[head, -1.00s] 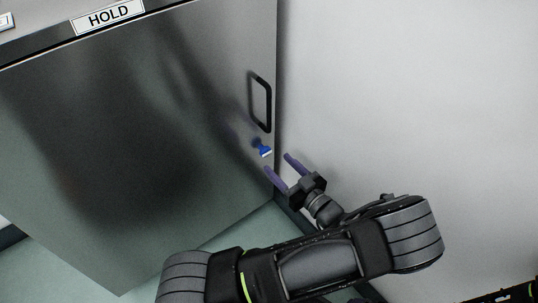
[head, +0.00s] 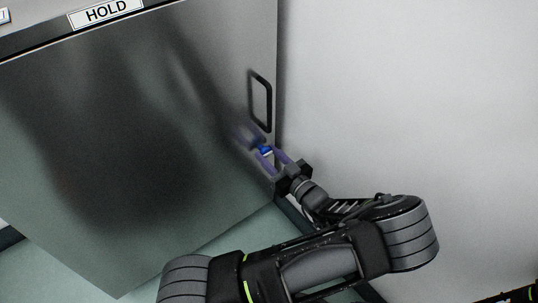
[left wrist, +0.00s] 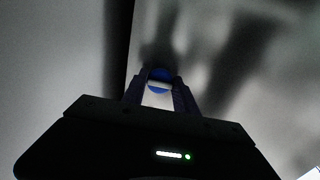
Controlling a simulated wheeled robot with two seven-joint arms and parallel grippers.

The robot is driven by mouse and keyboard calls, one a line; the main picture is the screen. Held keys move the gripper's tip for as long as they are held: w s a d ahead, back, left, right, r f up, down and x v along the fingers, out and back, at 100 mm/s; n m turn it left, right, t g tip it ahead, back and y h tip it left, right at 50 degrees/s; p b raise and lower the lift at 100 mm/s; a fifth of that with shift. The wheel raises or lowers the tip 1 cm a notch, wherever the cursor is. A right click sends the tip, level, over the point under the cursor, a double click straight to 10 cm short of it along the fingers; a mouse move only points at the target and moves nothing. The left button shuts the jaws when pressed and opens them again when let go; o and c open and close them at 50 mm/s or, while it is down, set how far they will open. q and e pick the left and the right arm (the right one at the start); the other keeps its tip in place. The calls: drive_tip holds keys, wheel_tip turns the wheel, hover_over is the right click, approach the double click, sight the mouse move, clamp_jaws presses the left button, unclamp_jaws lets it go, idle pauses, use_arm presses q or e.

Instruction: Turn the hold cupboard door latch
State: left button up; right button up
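The hold cupboard door (head: 130,130) is a shiny metal panel under a HOLD sign (head: 105,11). Its blue latch (head: 265,149) with a white edge sits below the black handle, near the door's right edge. My left gripper (head: 270,156) is at the latch, with its two purple fingers apart, one on each side of it. In the left wrist view the latch (left wrist: 159,81) shows between the fingertips (left wrist: 159,88). I cannot tell whether the fingers touch it. My right gripper is not in view.
A black bar handle (head: 260,101) stands out from the door just above the latch. A plain pale wall (head: 410,90) is right of the cupboard. Green floor (head: 220,235) shows below the door.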

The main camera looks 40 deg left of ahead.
use_arm(q)
clamp_jaws()
idle(0.4)
drive_tip(key=shift+r+m+p, duration=0.1)
drive_tip(key=shift+m+p, duration=1.05)
drive_tip(key=shift+m, duration=0.45)
drive_tip(key=m+p, duration=0.2)
drive_tip(key=m, duration=0.2)
drive_tip(key=shift+m, duration=0.3)
drive_tip(key=m+p, duration=0.2)
drive_tip(key=m, duration=0.3)
drive_tip(key=m+p, duration=0.1)
drive_tip(key=m, duration=0.4)
